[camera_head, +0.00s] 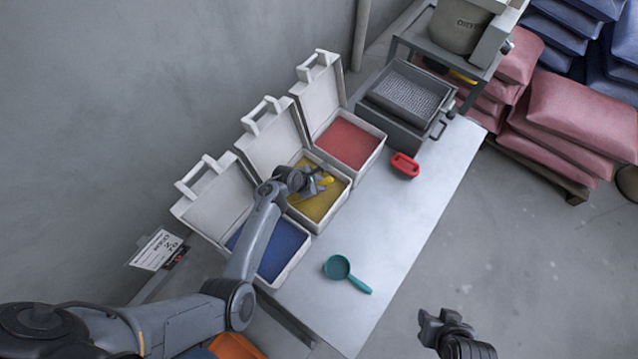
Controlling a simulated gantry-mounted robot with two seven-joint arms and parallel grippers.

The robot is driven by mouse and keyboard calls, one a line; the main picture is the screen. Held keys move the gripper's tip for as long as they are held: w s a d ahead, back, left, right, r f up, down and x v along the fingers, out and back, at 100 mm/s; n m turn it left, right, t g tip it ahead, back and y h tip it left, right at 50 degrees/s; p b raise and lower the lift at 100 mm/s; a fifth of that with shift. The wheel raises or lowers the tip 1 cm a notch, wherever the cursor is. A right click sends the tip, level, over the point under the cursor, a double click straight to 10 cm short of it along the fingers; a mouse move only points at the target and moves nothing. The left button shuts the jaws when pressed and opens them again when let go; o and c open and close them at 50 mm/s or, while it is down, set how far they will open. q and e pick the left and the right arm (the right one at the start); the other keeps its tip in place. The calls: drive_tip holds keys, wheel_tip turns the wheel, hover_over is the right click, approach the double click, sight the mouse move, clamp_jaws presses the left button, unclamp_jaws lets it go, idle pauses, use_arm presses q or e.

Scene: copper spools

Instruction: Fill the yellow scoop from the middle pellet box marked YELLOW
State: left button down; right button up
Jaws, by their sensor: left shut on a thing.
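The middle pellet box (337,206) stands with its lid up and holds yellow pellets. Its marking is not readable from here. My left gripper (318,183) is over this box, shut on the yellow scoop (327,180). Only small yellow parts of the scoop show beside the fingers. It is at or just above the pellets; I cannot tell whether it touches them or holds any. My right gripper (430,322) is over the floor at the lower right, away from the boxes, and I cannot tell its jaw opening.
A blue-pellet box (296,262) and a red-pellet box (376,152) flank the middle one, lids up. A teal scoop (338,267) and red scoop (404,165) lie on the table (420,215). A grey tray unit (398,128) stands behind. The right table side is clear.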

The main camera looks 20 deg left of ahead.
use_arm(q)
drive_tip(key=shift+r, duration=0.55)
wheel_tip(320, 180, up, 2)
drive_tip(key=shift+w+d+r+p, duration=0.1)
drive_tip(key=shift+r+p, duration=0.15)
drive_tip(key=shift+p, duration=0.6)
drive_tip(key=shift+w+d+r+g+y+p, duration=0.1)
drive_tip(key=shift+w+d+r+g+y, duration=0.1)
drive_tip(key=shift+r, duration=0.25)
drive_tip(key=shift+w+d+r+g+y+p, duration=0.15)
drive_tip(key=shift+d+r+y, duration=0.1)
drive_tip(key=shift+r, duration=0.2)
drive_tip(key=shift+w+d+r+g+y+p, duration=0.1)
drive_tip(key=shift+d+r+g+y, duration=0.1)
drive_tip(key=shift+r, duration=0.25)
drive_tip(key=shift+w+d+r+y+p, duration=0.15)
drive_tip(key=shift+d+r+p, duration=0.1)
drive_tip(key=shift+r, duration=0.15)
drive_tip(key=shift+w+d+r+y+p, duration=0.1)
drive_tip(key=shift+w+d+r+p, duration=0.1)
drive_tip(key=shift+r, duration=0.2)
drive_tip(key=shift+w+d+r+g+y+p, duration=0.3)
drive_tip(key=shift+d+r+y+p, duration=0.1)
drive_tip(key=shift+d+r, duration=0.1)
drive_tip(key=shift+w+d+r+g+y+p, duration=0.15)
drive_tip(key=shift+d+r+g+y+p, duration=0.15)
drive_tip(key=shift+r, duration=0.2)
drive_tip(key=shift+w+d+r+m+y, duration=0.3)
drive_tip(key=shift+d+r, duration=0.15)
drive_tip(key=shift+d, duration=0.1)
